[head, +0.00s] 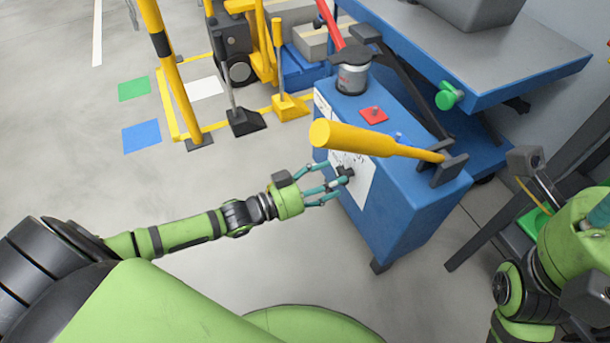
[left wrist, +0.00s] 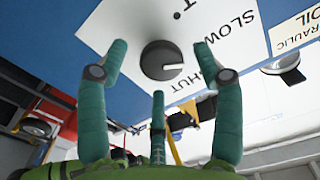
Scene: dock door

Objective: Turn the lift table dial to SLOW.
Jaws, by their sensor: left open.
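The dial is a dark round knob with a white mark, on a white label plate (head: 361,187) on the side of the blue lift table housing (head: 405,205). In the left wrist view the dial (left wrist: 162,61) sits between my fingers. Its white mark points right, towards the word SHUT. SLOW is printed to the upper right of the dial, and another word at the top is cut off. My left gripper (head: 334,181) is open, its teal fingers spread around the dial without visible contact. My right gripper (head: 601,213) shows only partly at the right edge; its fingers are unclear.
A yellow handle (head: 350,139) juts out above the dial and my left gripper. A red button (head: 374,115) and a grey canister (head: 352,75) are on top of the housing. A yellow post (head: 172,70) stands to the left. Open grey floor lies left of the housing.

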